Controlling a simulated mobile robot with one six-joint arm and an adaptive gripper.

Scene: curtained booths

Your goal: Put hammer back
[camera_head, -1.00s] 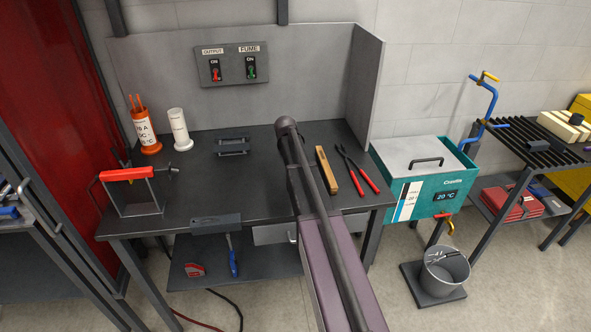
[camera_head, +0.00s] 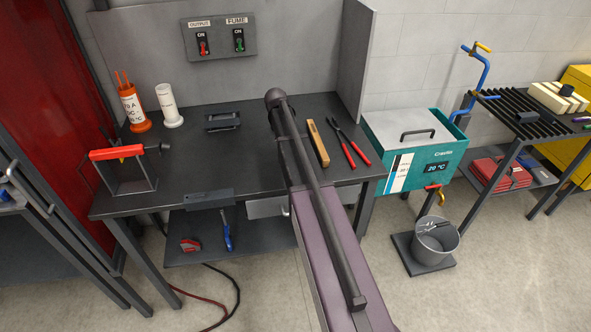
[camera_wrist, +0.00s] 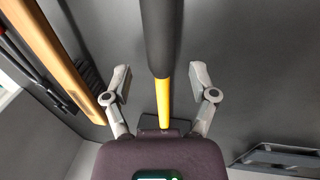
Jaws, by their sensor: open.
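A tool with a black grip and yellow shaft (camera_wrist: 166,85), which looks like the hammer, runs down the middle of the wrist view. A dark block, perhaps its head, shows at its lower end. My gripper (camera_wrist: 161,78) is open, with one finger on each side of the yellow shaft and a gap on both sides. In the head view, my arm hides the gripper and this tool. A blue-handled tool (camera_head: 227,238) hangs below a dark holder (camera_head: 209,197) at the front edge of the dark workbench (camera_head: 190,160).
A wooden-handled brush (camera_head: 317,145) and red-handled tongs (camera_head: 352,148) lie right of my arm. A red-topped clamp frame (camera_head: 117,155), orange holder (camera_head: 133,108) and white cylinder (camera_head: 169,106) stand left. A teal cooler (camera_head: 440,165) and bucket (camera_head: 436,243) are at right.

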